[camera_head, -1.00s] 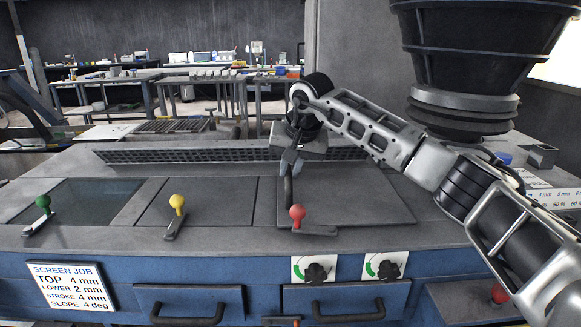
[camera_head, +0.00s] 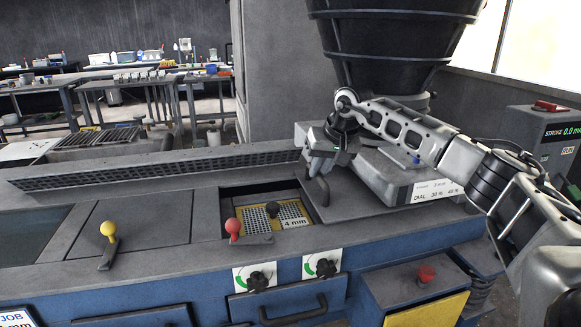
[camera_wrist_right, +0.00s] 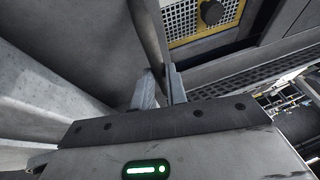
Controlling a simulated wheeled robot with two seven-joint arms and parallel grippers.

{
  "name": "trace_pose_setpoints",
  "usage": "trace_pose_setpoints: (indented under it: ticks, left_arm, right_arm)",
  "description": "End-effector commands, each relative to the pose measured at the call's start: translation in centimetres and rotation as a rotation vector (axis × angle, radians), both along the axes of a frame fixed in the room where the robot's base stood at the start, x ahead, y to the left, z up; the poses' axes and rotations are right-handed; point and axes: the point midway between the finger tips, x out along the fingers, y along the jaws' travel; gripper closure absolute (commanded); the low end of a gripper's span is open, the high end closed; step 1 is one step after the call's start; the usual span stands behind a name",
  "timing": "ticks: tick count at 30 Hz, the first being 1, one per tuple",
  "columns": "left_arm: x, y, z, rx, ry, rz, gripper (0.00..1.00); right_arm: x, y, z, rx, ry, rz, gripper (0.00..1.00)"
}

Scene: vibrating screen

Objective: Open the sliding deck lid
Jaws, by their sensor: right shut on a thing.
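The grey sliding deck lid (camera_head: 345,196) lies to the right of a rectangular deck opening, which is largely uncovered. Inside the opening is a yellow-framed perforated screen (camera_head: 290,212) marked 4 mm, with a dark knob (camera_head: 272,208) on it. My right gripper (camera_head: 319,172) is shut on the lid's upright bar handle (camera_head: 323,190). The wrist view shows the handle (camera_wrist_right: 150,40) between the two fingers (camera_wrist_right: 160,90), and the screen (camera_wrist_right: 200,18) beyond. My left gripper is not in view.
A red-knobbed lever (camera_head: 233,228) stands at the opening's front left corner, and a yellow-knobbed lever (camera_head: 108,232) is farther left. A black hopper (camera_head: 385,45) hangs above the right of the deck. A white-labelled box (camera_head: 425,190) stands close right of the lid.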

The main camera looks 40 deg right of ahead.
Motion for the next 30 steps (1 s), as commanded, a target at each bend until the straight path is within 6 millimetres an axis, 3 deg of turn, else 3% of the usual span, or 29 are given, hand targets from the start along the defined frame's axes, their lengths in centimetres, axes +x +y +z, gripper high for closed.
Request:
trace_pose_setpoints:
  ticks: [1,6,20,21,23,30]
  left_arm:
    - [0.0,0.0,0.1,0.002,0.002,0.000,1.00]
    - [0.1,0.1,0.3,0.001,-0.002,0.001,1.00]
    - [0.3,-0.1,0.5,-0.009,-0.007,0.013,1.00]
    - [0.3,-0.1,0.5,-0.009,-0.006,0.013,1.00]
    - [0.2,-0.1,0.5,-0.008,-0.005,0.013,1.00]
    - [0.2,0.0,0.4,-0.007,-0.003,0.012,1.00]
  right_arm:
    - [-0.4,-1.2,0.3,-0.002,-0.003,-0.009,1.00]
    - [-1.0,-2.8,0.2,-0.002,-0.003,-0.008,1.00]
    - [-1.3,-3.6,0.2,-0.005,-0.005,-0.009,1.00]
    - [-1.3,-3.6,0.2,-0.005,-0.005,-0.009,0.80]
    - [-1.3,-3.6,0.2,-0.005,-0.005,-0.009,0.64]
    - [-1.2,-3.3,0.1,-0.002,-0.003,-0.004,0.64]
